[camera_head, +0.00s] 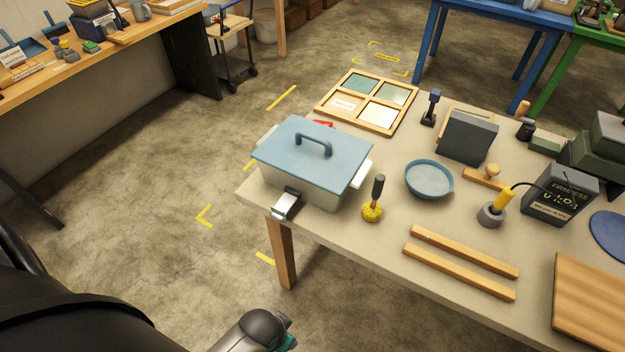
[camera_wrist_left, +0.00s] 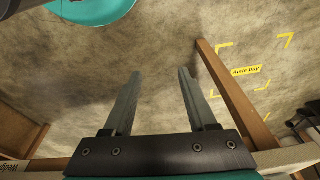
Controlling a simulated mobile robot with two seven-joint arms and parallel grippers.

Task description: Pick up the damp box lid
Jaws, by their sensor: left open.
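My left gripper (camera_wrist_left: 161,72) shows in the left wrist view, open and empty above bare floor, apart from the lid. Its fingers do not show in the head view. My right gripper is not seen.
The table (camera_head: 340,222) also holds a framed sample board (camera_head: 367,101) behind the box, a yellow-based tool (camera_head: 372,211), a blue bowl (camera_head: 429,179) and wooden strips (camera_head: 460,262) to its right. A wooden table leg (camera_head: 282,252) stands below the box. The floor (camera_head: 150,190) left of it is clear.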

